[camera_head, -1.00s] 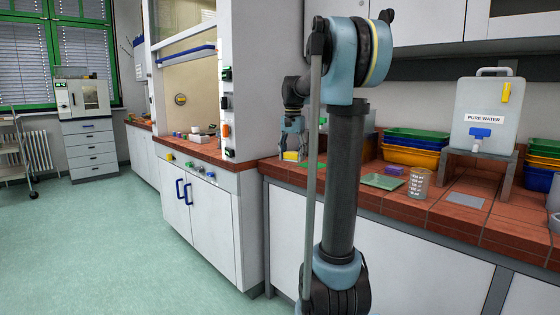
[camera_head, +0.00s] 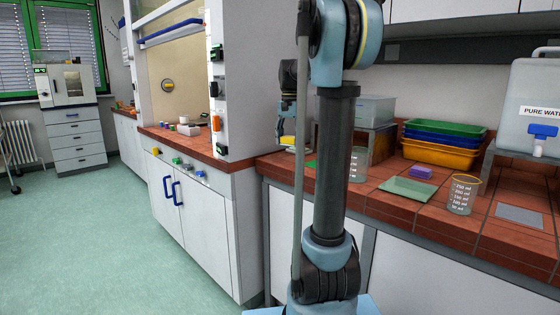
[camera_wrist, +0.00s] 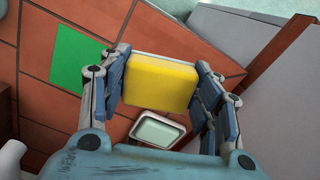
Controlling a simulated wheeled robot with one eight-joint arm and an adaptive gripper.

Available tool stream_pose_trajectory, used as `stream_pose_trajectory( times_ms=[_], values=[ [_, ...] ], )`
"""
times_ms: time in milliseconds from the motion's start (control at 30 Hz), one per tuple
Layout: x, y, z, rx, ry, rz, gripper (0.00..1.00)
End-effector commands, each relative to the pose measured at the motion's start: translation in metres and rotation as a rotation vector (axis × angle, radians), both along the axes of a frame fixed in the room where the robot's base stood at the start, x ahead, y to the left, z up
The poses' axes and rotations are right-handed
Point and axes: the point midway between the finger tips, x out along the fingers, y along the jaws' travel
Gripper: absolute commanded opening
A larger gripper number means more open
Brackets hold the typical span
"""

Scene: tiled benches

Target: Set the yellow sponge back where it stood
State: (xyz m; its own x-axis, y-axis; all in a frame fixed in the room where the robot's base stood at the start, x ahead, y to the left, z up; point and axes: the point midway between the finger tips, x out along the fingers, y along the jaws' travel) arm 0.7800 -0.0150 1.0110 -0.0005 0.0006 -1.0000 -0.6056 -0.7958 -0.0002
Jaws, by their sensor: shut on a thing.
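The yellow sponge (camera_wrist: 160,80) is between the two blue-padded fingers of my gripper (camera_wrist: 165,88), which is shut on it. In the head view the yellow sponge (camera_head: 287,140) shows small at the lower end of my gripper (camera_head: 287,135), over the left part of the tiled bench. In the wrist view, a green square (camera_wrist: 80,58) lies on the red tiles to the left of the sponge. A small pale dish (camera_wrist: 158,132) lies below the sponge in the picture. My arm column hides part of the bench in the head view.
On the tiled bench (camera_head: 385,208) are a flat green tray (camera_head: 407,189), a purple block (camera_head: 420,172), a glass beaker (camera_head: 463,195) and another beaker (camera_head: 357,165) beside my column. Stacked coloured trays (camera_head: 440,152) and a water tank (camera_head: 530,105) stand behind.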

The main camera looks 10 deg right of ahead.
Motion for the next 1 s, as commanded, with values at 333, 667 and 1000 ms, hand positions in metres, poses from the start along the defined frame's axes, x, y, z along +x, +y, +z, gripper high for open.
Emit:
stream_pose_trajectory(
  times_ms=[333,667,1000],
  values=[
    [0.002,0.008,0.001,0.000,0.000,0.065,0.32],
    [0.019,0.011,0.005,0.000,0.000,0.552,0.32],
    [0.039,0.014,0.010,0.001,-0.001,1.142,0.32]
  ],
)
